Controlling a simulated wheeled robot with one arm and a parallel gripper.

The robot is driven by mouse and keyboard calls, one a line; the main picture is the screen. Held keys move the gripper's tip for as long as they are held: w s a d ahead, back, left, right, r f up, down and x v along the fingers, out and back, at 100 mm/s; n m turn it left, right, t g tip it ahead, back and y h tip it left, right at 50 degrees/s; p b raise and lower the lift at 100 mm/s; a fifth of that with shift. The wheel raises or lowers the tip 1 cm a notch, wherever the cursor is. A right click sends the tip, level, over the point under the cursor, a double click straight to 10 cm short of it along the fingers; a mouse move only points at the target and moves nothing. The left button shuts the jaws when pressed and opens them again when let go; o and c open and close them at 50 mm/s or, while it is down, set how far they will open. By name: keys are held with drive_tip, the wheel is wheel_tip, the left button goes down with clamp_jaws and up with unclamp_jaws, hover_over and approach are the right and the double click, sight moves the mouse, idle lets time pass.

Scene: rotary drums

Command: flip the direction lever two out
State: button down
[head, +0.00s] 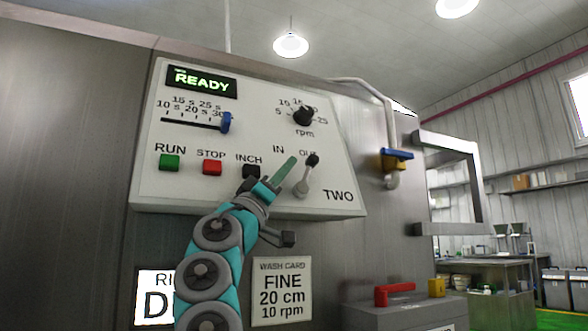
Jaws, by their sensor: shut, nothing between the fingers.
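The control panel (240,190) marked TWO is a pale sloped box on a metal wall. Its direction lever (306,176) has a black knob and a grey stem on a round base at the panel's right, below the IN and OUT labels. The lever leans up and right, and its knob is at the OUT label, partly covering it. My gripper (288,168) is shut and empty. Its green tip is just left of the lever, below IN. I cannot tell whether it touches the lever.
On the panel are a green RUN button (169,162), a red STOP button (212,167), a black INCH button (251,171), a blue slider (226,122) and a black rpm knob (303,116). The display (202,81) reads READY. A blue-handled valve (396,155) is at right.

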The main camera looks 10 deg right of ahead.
drive_tip(key=shift+b+v, duration=0.5)
drive_tip(key=shift+v, duration=1.2)
